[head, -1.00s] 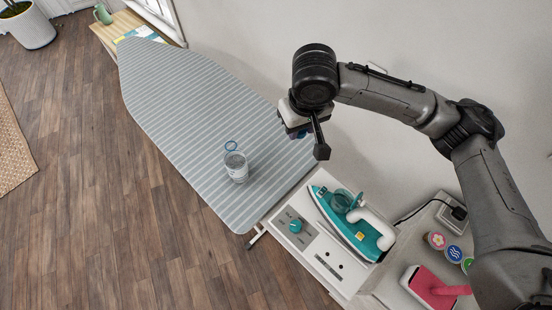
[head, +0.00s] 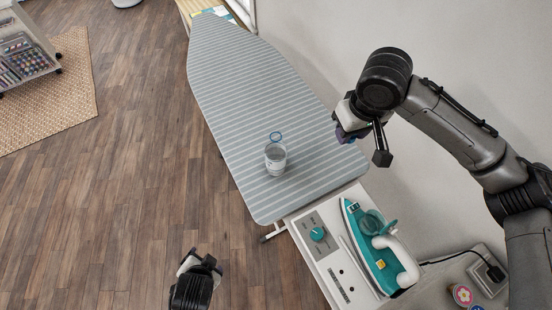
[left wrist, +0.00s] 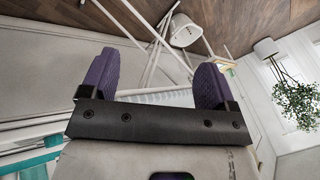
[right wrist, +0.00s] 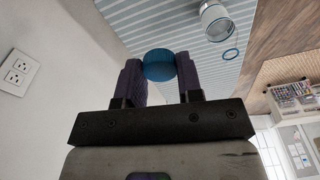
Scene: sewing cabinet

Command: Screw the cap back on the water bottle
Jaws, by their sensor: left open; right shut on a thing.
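The clear water bottle (head: 275,160) stands on the striped ironing board, its top uncapped. It also shows in the right wrist view (right wrist: 214,20). My right gripper (head: 346,134) is above the board's right edge, to the right of the bottle. Its fingers are shut on a blue cap (right wrist: 159,66). My left gripper (head: 202,262) is low at the front, left of the board; its fingers (left wrist: 154,82) are open and empty.
The ironing board (head: 235,85) has free room around the bottle. A teal iron (head: 382,250) stands on a white cabinet (head: 310,250) at the board's near end. The wall is close on the right. Wooden floor (head: 110,200) lies open on the left.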

